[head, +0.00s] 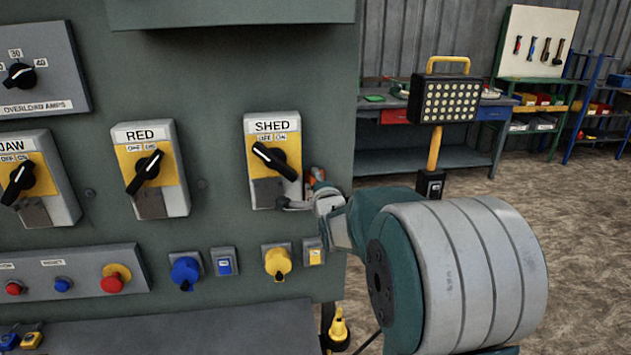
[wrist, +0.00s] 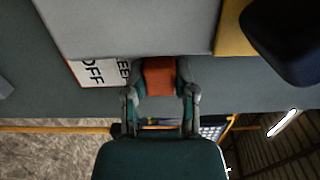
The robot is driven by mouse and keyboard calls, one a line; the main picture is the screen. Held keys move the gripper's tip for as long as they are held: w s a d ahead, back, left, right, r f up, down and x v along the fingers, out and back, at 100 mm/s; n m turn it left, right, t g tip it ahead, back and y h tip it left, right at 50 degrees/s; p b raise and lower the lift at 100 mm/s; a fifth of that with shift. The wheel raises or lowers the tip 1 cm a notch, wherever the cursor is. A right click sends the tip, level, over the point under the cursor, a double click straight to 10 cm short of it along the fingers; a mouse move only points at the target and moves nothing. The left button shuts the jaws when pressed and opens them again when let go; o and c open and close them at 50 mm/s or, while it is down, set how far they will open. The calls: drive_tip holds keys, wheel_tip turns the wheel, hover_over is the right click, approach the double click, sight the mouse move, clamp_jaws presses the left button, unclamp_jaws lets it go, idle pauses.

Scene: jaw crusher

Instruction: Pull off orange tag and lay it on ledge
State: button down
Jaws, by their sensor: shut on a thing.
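The orange tag (wrist: 160,76) sits between the two fingertips of my gripper (wrist: 160,92) in the wrist view, and the fingers are closed on its sides. Its far end meets the edge of the grey SHED switch box (wrist: 130,25). In the head view my gripper (head: 300,200) is at the lower right side of the SHED switch (head: 272,135), with a sliver of the orange tag showing beside it. Whether the tag is still attached cannot be told. The grey ledge (head: 190,330) runs along the panel's bottom at the lower left.
A white sign (wrist: 92,73) reading OFF lies flat on the panel beside the tag. The RED (head: 150,168) and JAW (head: 35,178) switches stand to the left. A button row with a yellow knob (head: 277,262) lies below. A work lamp (head: 446,98) stands behind right.

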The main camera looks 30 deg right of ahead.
drive_tip(key=shift+s+f, duration=0.1)
drive_tip(key=shift+v, duration=2.4)
drive_tip(key=shift+a, duration=0.15)
